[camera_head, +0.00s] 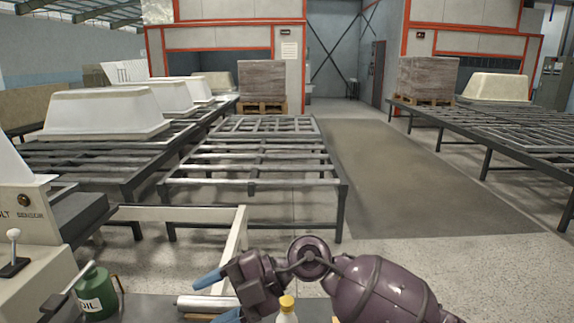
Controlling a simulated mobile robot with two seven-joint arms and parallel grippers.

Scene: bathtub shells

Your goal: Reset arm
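My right arm comes in from the lower right, purple and bent. Its gripper (216,298) has blue fingertips spread apart and pointing left, so it is open. A silvery cylinder (203,303) shows between and beyond the fingertips on the dark bench surface; I see no grip on it. My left arm and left gripper are out of view. The lower finger is cut by the bottom edge of the picture.
A bottle with a yellow cap (287,304) stands close below my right arm. A green oil can (97,292) is at lower left beside a machine with a lever (14,247). An empty metal rack (255,168) is ahead; bathtub shells (105,114) sit left. The floor lane (415,185) is clear.

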